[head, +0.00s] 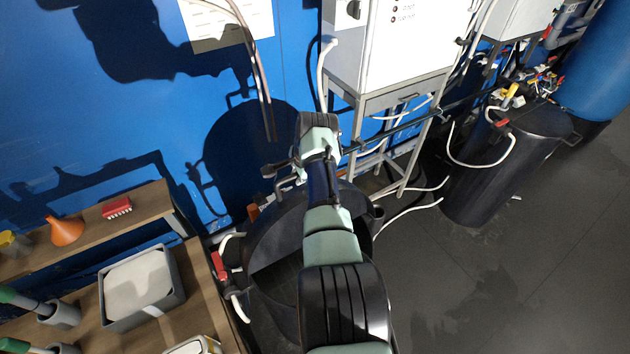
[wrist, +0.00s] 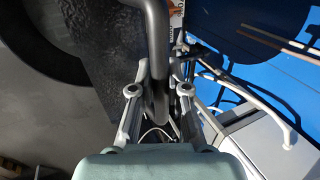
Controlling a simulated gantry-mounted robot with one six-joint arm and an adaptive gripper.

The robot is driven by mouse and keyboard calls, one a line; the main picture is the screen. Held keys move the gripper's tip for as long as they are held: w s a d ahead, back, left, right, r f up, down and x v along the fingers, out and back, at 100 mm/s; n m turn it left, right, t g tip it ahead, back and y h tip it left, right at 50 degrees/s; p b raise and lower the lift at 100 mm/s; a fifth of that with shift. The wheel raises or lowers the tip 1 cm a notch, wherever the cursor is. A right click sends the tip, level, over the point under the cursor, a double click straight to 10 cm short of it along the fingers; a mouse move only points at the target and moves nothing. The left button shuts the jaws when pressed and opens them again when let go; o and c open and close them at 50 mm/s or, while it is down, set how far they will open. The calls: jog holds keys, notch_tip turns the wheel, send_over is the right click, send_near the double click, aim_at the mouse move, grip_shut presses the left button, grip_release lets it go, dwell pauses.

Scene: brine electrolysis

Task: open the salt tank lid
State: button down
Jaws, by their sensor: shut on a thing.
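The black round salt tank (head: 262,238) stands below my arm in the head view, partly covered by it. A straight edge crosses its top, with a darker area in front of it that looks like an opening. In the wrist view, a black rough-surfaced panel (wrist: 112,55), which looks like the lid, lies beside a dark bar handle (wrist: 156,40). My gripper (wrist: 158,105) is shut on this handle, with a finger on each side. In the head view my gripper (head: 280,170) is at the tank's far side, near the blue wall. The lid's exact angle is hard to tell.
A wooden bench (head: 120,265) with a grey tray (head: 143,286) and an orange funnel (head: 66,231) is at the left. A red-handled valve (head: 219,264) sits by the tank. A white cabinet on a metal stand (head: 392,95) is behind. Open floor (head: 480,290) lies right.

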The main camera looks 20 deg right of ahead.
jog(key=shift+w, duration=0.2)
jog(key=c, duration=1.1)
grip_release()
jog(key=shift+c, duration=0.2)
jog(key=v, duration=1.2)
